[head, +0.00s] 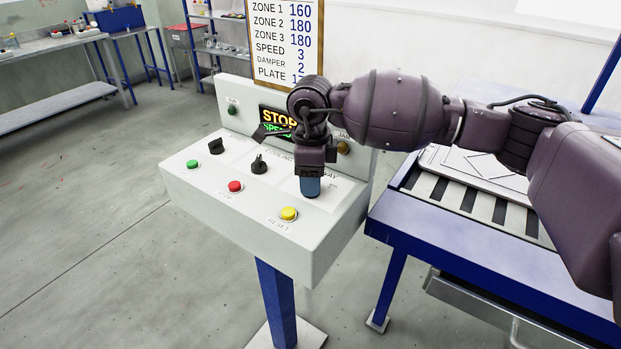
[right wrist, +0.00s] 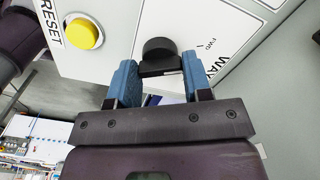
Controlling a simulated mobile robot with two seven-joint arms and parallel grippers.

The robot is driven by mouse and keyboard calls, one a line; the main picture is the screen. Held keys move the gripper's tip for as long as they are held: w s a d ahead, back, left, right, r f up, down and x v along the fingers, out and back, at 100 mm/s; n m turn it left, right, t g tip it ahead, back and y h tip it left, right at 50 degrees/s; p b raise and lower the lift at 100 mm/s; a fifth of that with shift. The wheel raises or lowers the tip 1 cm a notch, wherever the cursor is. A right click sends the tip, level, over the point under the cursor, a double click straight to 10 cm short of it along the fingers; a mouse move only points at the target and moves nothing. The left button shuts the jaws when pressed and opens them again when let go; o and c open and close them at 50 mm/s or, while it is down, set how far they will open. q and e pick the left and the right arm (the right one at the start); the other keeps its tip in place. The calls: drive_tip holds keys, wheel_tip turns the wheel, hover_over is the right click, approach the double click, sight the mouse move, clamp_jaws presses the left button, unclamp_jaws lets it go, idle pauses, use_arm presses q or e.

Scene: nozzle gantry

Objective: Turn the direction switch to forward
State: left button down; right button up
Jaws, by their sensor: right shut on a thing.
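The direction switch, a black rotary knob (right wrist: 158,50), sits on the white panel beside a printed "FWD" mark and larger lettering that is partly cut off. My right gripper (head: 310,186) reaches down to the right part of the sloped control panel (head: 215,185). In the right wrist view its two blue fingers (right wrist: 160,80) stand on either side of the knob and are shut on it. In the head view the gripper hides this knob. My left gripper is in neither view.
A yellow RESET button (head: 289,214) is close to the gripper. A red button (head: 235,187), a green button (head: 193,164) and two other black knobs (head: 259,164) are further left. A blue-framed table (head: 400,220) stands right of the panel. A lit display (head: 275,119) is behind.

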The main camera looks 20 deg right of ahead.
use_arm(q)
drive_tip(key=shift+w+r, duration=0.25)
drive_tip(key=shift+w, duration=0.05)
use_arm(e)
drive_tip(key=o, duration=0.9)
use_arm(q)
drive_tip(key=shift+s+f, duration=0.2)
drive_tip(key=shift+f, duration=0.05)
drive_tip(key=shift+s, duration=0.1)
use_arm(e)
drive_tip(key=shift+r, duration=0.1)
drive_tip(key=shift+r, duration=0.25)
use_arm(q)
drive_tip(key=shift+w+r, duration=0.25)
use_arm(e)
drive_tip(key=shift+r, duration=5.1)
